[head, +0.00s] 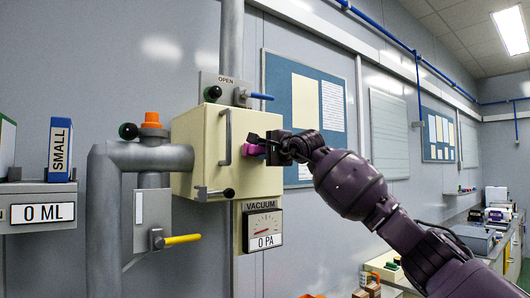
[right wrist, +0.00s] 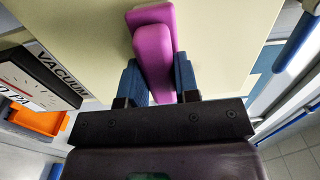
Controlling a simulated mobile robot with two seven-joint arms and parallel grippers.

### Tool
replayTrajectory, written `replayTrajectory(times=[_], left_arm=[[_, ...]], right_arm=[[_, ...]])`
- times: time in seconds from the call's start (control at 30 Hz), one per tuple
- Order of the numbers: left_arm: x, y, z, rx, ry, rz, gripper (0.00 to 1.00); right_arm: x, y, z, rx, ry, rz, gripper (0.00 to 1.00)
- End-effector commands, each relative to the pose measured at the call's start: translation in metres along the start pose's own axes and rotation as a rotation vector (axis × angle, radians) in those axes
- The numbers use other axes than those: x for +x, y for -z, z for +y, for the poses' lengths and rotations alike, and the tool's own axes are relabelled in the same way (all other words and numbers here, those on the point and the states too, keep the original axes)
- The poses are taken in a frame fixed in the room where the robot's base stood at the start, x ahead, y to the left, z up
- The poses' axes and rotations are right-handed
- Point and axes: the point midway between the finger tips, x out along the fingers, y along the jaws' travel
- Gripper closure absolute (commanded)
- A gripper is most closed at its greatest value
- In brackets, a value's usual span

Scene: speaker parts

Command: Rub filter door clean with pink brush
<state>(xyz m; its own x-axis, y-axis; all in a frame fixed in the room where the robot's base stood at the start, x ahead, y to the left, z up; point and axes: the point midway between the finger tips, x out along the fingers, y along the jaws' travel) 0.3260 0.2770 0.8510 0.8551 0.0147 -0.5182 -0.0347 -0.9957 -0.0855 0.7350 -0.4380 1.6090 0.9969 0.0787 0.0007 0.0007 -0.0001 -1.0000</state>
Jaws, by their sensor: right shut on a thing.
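The filter door (head: 240,178) is the cream front of a box on the wall, with a grey bar handle (head: 226,140) on its left part. It looks closed. My right gripper (head: 268,147) is in front of the door, right of the handle, shut on the pink brush (head: 255,150). In the right wrist view, the magenta brush (right wrist: 155,55) sits between the blue finger pads of the right gripper (right wrist: 160,80), against or very near the cream door (right wrist: 85,35). Contact cannot be told for sure. I see no clear dirt on the door. My left gripper is not in view.
A vacuum gauge (head: 264,230) reading 0 PA hangs below the box. A blue-handled valve (head: 260,96) is above it. Grey pipes with a yellow-handled valve (head: 180,239) stand at left. A shelf (head: 85,215) holds a box marked SMALL (head: 60,148). A bench runs along the right.

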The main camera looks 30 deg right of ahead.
Motion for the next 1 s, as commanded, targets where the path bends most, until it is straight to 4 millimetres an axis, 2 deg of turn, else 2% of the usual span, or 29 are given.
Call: replayTrajectory(times=[0.53,0.77,1.0], left_arm=[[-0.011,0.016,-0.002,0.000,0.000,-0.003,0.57],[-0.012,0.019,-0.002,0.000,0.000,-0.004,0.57],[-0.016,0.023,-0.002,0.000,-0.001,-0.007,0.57]], right_arm=[[0.002,0.034,0.000,0.001,-0.002,0.002,1.00],[0.002,0.043,0.002,0.001,-0.003,0.001,1.00],[0.000,0.060,0.001,0.001,-0.002,0.003,1.00]])
